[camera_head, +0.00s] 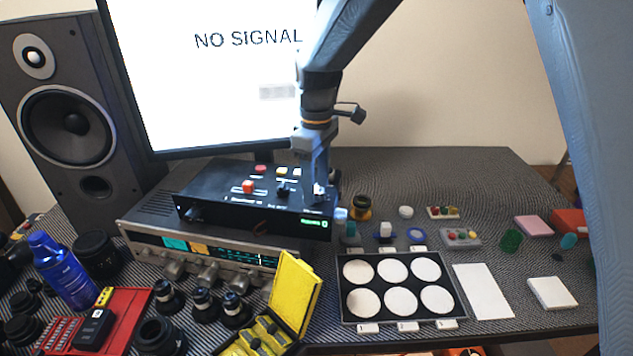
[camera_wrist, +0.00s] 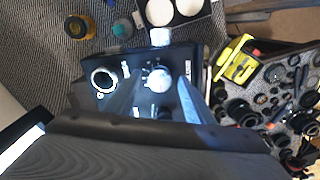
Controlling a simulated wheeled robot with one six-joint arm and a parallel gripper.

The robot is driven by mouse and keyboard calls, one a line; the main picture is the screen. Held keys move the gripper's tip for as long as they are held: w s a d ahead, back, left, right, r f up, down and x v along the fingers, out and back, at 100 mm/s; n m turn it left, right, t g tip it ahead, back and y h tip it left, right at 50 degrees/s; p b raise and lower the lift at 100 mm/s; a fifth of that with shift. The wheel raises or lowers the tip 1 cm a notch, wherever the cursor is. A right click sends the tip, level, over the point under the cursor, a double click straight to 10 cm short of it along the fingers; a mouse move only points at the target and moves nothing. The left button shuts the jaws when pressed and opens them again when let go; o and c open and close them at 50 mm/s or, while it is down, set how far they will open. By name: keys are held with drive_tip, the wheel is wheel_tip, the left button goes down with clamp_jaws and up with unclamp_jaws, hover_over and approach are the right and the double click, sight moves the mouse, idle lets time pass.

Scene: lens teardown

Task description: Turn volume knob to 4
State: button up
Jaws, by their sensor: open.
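A black control box (camera_head: 255,208) lies on a silver receiver (camera_head: 200,252) in front of the monitor. My gripper (camera_head: 318,188) points down over the right part of the box's top. In the wrist view its two fingers are apart, on either side of a pale round knob (camera_wrist: 158,78) with dial marks around it on the box top. I cannot tell whether the fingers touch the knob. The dial numbers are too small to read. A second pale knob (camera_wrist: 160,37) sticks out from the box's side.
The box top also holds a red button (camera_head: 248,186) and small switches. A monitor (camera_head: 220,80) stands behind. A yellow case (camera_head: 297,292) and a tray of white discs (camera_head: 345,300) stand in front.

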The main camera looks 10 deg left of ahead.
drive_tip(key=shift+f, duration=0.1)
drive_tip(key=c, duration=1)
drive_tip(key=shift+c, duration=0.2)
